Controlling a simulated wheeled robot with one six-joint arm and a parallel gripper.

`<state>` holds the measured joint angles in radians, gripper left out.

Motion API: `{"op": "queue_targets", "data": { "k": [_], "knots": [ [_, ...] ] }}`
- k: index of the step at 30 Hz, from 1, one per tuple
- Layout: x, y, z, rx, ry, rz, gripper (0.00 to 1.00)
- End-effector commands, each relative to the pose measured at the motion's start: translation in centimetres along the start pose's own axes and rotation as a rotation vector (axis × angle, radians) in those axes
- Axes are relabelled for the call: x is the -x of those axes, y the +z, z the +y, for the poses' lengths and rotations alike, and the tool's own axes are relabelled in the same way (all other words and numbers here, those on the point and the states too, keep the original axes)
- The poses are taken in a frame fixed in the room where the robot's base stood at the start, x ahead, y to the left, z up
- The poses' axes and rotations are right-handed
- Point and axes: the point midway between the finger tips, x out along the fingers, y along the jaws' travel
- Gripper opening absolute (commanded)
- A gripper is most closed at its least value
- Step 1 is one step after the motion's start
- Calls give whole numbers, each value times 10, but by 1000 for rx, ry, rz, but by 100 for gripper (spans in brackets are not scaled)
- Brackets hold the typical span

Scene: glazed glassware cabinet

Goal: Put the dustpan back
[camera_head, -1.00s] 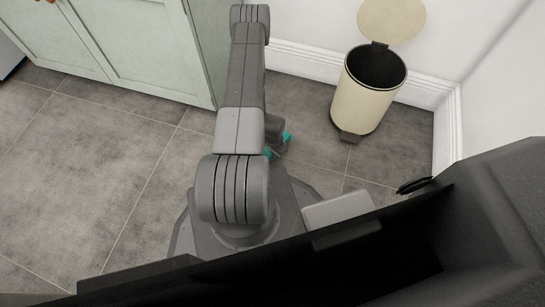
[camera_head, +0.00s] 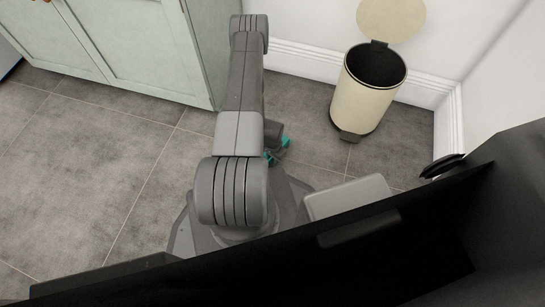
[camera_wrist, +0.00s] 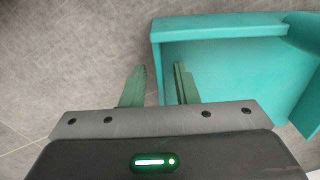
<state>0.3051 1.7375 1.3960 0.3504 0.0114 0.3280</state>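The teal dustpan (camera_wrist: 235,65) fills the right of the wrist view, with its raised left and far edges showing. My gripper (camera_wrist: 157,80) has two green fingers standing apart, with a gap between them. In that view the fingers lie on either side of the dustpan's left edge; I cannot tell whether they touch it. The dustpan's near side is hidden behind my gripper's body. In the head view my arm hides most of that spot, and only small teal pieces show beside it. I cannot tell whether these are dustpan or fingers.
A cream pedal bin (camera_head: 362,105) with its lid up stands near the wall at the back right. A pale green cabinet (camera_head: 150,50) stands at the back left. The grey tiled floor (camera_head: 90,165) at left is clear. A large dark shape covers the bottom of the head view.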

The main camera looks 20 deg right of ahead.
Motion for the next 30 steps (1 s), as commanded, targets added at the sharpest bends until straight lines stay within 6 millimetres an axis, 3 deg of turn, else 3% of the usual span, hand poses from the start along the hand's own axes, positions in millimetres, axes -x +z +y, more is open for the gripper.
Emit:
{"op": "queue_targets", "data": {
  "k": [5,15,21,30],
  "knots": [
    [9,0,0,0,-1,1,27],
    [82,-1,0,1,-1,1,27],
    [112,0,0,1,0,0,27],
    [123,0,0,-1,0,0,27]
  ]
}}
